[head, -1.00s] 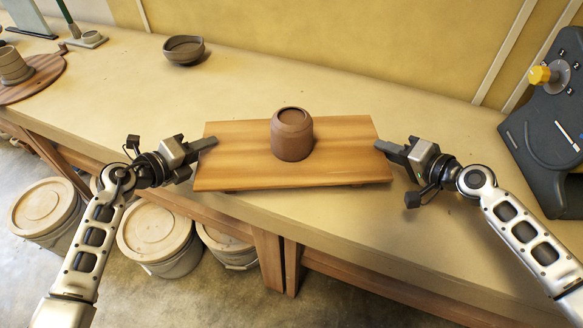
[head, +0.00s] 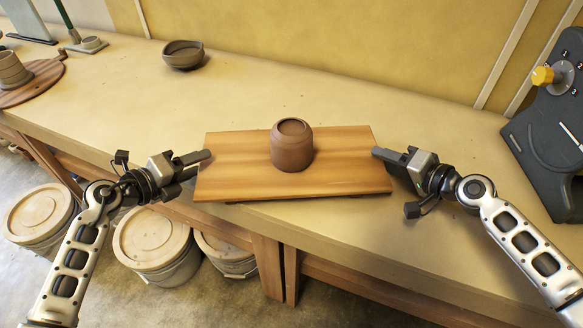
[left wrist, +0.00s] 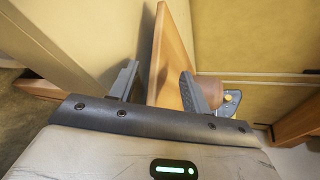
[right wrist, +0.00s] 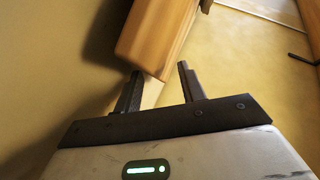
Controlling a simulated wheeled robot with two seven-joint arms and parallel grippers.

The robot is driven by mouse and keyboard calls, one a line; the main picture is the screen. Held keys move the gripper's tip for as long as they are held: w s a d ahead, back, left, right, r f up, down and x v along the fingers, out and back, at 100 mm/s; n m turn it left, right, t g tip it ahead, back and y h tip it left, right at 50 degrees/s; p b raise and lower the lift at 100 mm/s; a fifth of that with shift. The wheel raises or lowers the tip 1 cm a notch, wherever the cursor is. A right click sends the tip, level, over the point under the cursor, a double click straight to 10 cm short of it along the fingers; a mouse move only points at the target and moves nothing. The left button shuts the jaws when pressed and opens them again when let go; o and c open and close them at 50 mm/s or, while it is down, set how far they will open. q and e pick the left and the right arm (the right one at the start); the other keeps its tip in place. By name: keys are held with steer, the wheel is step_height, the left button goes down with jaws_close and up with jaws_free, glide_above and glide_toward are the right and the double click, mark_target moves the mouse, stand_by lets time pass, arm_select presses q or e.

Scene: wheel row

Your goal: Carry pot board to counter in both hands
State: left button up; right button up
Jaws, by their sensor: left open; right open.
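The pot board (head: 235,182) is a flat wooden plank lying across the counter (head: 330,98) near its front edge. A brown clay pot (head: 292,150) stands near the board's middle. My left gripper (head: 203,163) is open at the board's left end. In the left wrist view the board (left wrist: 170,60) stands between its two spread fingers (left wrist: 160,88). My right gripper (head: 378,158) is open at the board's right end. In the right wrist view the board's end (right wrist: 150,45) lies just ahead of and between the fingertips (right wrist: 160,74). Contact is unclear at either end.
A dark bowl (head: 183,55) sits behind and left on the counter. A round wooden board (head: 38,85) with a pot is at far left. A dark machine with a yellow knob (head: 542,76) stands at right. Lidded buckets (head: 150,240) stand below the counter.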

arm_select(q)
steer(key=v, duration=0.5)
steer(key=shift+r, duration=0.3)
arm_select(e)
steer(key=v, duration=1.2)
arm_select(q)
steer(key=shift+s, duration=0.1)
